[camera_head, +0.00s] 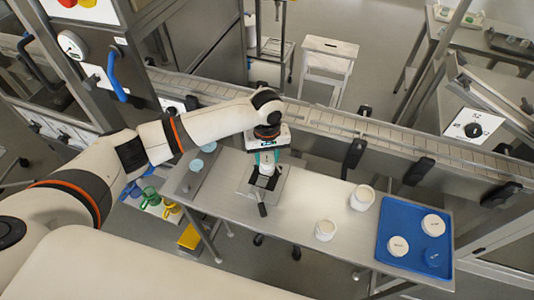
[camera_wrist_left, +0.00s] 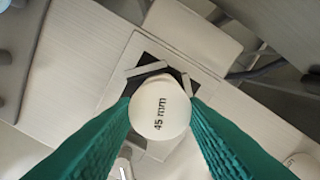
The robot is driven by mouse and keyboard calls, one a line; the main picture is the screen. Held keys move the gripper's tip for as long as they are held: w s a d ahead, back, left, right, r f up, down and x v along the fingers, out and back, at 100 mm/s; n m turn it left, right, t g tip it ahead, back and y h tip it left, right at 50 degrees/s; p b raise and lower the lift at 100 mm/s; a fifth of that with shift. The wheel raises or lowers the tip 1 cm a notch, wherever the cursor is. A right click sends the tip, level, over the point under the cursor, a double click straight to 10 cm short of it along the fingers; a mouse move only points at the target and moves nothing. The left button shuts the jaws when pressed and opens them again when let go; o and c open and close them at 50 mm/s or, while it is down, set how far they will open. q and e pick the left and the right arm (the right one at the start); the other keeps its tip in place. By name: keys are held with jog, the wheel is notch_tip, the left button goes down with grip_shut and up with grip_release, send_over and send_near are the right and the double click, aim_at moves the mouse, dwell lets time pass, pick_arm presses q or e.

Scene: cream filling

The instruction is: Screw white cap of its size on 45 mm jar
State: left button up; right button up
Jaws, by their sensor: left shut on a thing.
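My left gripper (camera_head: 266,160) is shut on the white cap (camera_wrist_left: 160,112), which is printed "45 mm" and faces up in the left wrist view. The green fingers hold it on two opposite sides. The cap is directly over a clamp fixture (camera_wrist_left: 147,69) with grey jaws on a plate. The fixture also shows in the head view (camera_head: 262,183), with a handle in front. A white body shows below the fingers in the head view, but I cannot tell cap from jar there. Any jar in the jaws is mostly hidden, so I cannot tell whether the cap is seated. My right gripper is not in view.
Two white jars (camera_head: 326,230) (camera_head: 362,197) stand on the table right of the fixture. A blue tray (camera_head: 400,212) at the right end holds two white lids (camera_head: 398,246) (camera_head: 433,225) and a blue one (camera_head: 434,257). A conveyor (camera_head: 400,140) runs behind the table.

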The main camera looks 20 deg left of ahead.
pick_arm(q)
jog(key=shift+f, duration=0.65)
dwell(0.8)
jog(key=shift+o, duration=1.2)
jog(key=shift+c, duration=1.1)
jog(key=shift+r+m+p, duration=0.15)
jog(key=shift+m+p, duration=0.7)
jog(key=shift+m, duration=0.15)
jog(key=shift+m+p, duration=0.6)
jog(key=shift+m, duration=1.3)
